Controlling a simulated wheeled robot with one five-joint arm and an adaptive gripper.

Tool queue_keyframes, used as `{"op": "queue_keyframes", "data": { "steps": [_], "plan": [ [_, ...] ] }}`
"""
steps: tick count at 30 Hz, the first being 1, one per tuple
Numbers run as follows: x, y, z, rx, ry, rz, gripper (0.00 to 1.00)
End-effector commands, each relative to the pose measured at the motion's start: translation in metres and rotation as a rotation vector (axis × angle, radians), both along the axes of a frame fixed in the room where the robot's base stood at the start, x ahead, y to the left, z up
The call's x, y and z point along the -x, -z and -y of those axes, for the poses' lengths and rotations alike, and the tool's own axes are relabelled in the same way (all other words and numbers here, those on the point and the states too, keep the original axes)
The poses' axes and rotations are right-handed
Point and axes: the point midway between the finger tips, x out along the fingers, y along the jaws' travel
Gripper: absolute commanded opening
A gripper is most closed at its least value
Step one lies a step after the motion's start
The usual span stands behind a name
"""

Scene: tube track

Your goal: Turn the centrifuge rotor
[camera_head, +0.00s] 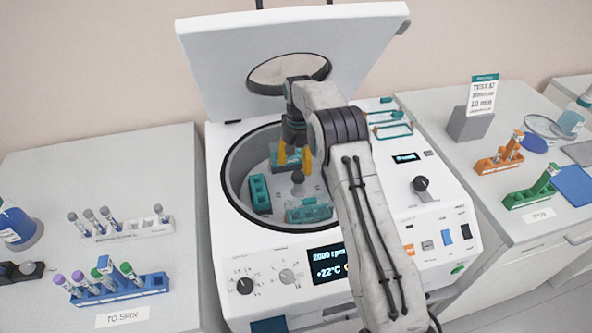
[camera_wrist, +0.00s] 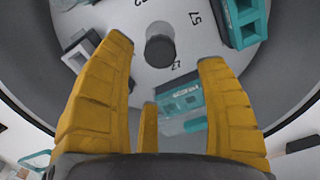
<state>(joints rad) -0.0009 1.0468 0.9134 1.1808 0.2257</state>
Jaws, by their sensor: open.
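The white centrifuge (camera_head: 230,260) stands open with its lid (camera_head: 300,50) tilted up. Inside its round bowl is the pale rotor disc (camera_head: 240,208), also in the wrist view (camera_wrist: 180,60), with a dark central knob (camera_wrist: 160,50). Teal bucket holders sit on the rotor: one at left (camera_head: 260,193), one at front (camera_head: 310,211). In the wrist view one teal holder (camera_wrist: 243,22) is at upper right and another (camera_wrist: 180,103) shows between the fingers. My gripper (camera_head: 294,158) is open and empty, its yellow fingers in or just above the bowl. Whether any finger touches the rotor cannot be told.
At left, a blue rack (camera_head: 120,289) holds capped tubes by a "TO SPIN" label, with a white rack (camera_head: 130,232) behind it. At right are orange (camera_head: 498,163) and green (camera_head: 530,195) racks. The bowl's rim surrounds my gripper; the raised lid stands behind my arm.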

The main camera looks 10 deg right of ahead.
Motion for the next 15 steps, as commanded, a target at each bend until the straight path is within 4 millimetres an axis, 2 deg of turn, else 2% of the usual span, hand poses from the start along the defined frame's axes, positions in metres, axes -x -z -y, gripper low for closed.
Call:
{"op": "queue_keyframes", "data": {
  "steps": [15],
  "plan": [
    [0.001,0.057,0.0,0.0,0.0,-0.002,0.66]
  ]
}}
